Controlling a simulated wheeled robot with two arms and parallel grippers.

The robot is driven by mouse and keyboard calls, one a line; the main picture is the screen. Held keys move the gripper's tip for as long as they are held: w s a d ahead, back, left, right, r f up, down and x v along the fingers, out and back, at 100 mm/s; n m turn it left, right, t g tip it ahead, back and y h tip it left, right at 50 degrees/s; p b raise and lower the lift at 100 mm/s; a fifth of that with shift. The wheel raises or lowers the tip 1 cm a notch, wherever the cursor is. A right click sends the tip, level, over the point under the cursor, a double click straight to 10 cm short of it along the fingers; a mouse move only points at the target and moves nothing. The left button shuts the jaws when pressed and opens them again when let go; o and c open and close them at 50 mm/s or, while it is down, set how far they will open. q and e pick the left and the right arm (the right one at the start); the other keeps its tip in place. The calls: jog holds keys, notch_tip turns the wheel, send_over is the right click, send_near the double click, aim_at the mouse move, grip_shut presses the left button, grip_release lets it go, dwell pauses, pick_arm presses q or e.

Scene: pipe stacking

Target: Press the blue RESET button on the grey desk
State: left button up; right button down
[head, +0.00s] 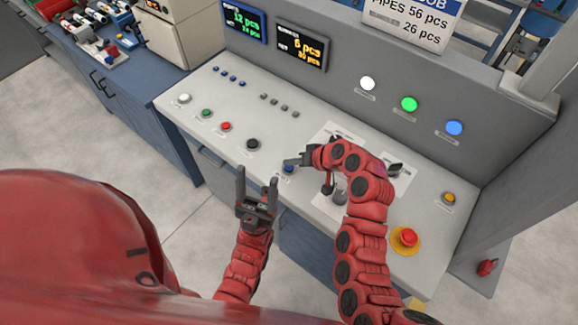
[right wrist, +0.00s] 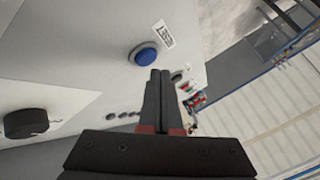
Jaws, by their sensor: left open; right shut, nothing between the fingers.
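The blue RESET button (head: 289,168) sits near the front edge of the grey desk (head: 320,105), partly covered by my right gripper in the head view. In the right wrist view the blue button (right wrist: 146,54) has a grey ring and a white label beside it. My right gripper (head: 292,161) is shut and empty, its fingertips close to the button. In the right wrist view the shut fingertips (right wrist: 160,74) appear just below the button; I cannot tell whether they touch it. My left gripper (head: 257,178) is open and empty, in front of the desk's front edge.
A black button (head: 253,144) lies left of the blue one, with red (head: 226,126) and green (head: 206,113) buttons further left. A red emergency button (head: 408,238) on a yellow base and a yellow-orange button (head: 449,198) are at the right.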

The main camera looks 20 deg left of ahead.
aim_at(292, 170)
dwell(0.7)
jog(key=shift+f+b, duration=0.4)
jog(key=shift+b, duration=0.15)
jog(key=shift+f+b, duration=0.45)
dwell(0.4)
jog(key=shift+r, duration=0.85)
jog(key=shift+r+p, duration=0.95)
jog(key=shift+r, duration=1.5)
